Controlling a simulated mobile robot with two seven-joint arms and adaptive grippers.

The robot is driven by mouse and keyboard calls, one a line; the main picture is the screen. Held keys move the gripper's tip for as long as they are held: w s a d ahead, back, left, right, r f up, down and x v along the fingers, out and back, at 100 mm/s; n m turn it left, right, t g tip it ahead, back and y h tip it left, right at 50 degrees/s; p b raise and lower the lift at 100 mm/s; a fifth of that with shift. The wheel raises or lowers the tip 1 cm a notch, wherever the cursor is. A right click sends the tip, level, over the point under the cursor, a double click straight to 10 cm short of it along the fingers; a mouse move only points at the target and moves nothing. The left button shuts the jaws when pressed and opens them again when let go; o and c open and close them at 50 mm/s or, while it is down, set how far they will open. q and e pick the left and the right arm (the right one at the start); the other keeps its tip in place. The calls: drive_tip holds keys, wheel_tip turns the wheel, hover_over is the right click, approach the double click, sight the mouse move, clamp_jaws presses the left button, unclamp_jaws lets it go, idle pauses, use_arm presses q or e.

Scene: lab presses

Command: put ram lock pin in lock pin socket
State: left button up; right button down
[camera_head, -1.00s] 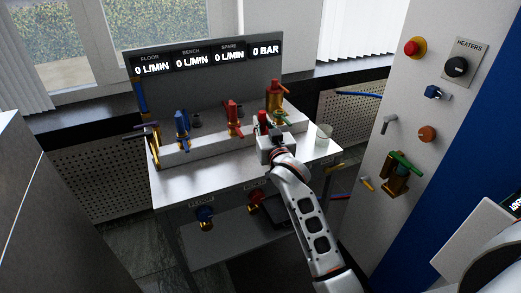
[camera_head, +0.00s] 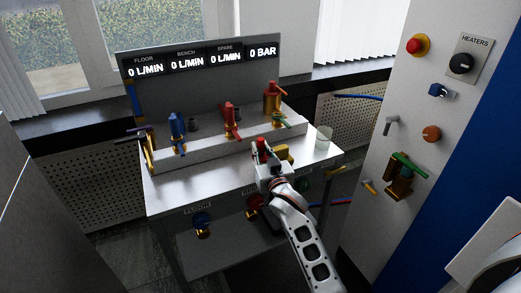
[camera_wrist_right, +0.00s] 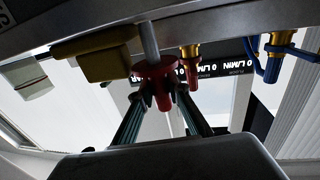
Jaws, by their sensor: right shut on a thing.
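My right gripper (camera_head: 264,158) is over the front part of the metal bench (camera_head: 185,188) and shut on a red-headed pin (camera_head: 261,145). In the right wrist view the fingers close around the red head (camera_wrist_right: 155,72). Its grey shaft (camera_wrist_right: 149,42) points away from the palm toward the grey bench surface, and I cannot tell whether its tip touches anything. A yellow block (camera_head: 283,153) is just right of the gripper; it also shows beside the shaft in the wrist view (camera_wrist_right: 103,55). I cannot make out a lock pin socket for certain. My left gripper is not in view.
A clear glass (camera_head: 323,137) stands at the right end. The left front of the bench is clear.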

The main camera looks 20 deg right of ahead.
drive_tip(key=c, duration=2.2)
unclamp_jaws()
drive_tip(key=shift+f, duration=0.15)
drive_tip(key=shift+c, duration=0.2)
drive_tip(key=o, duration=0.3)
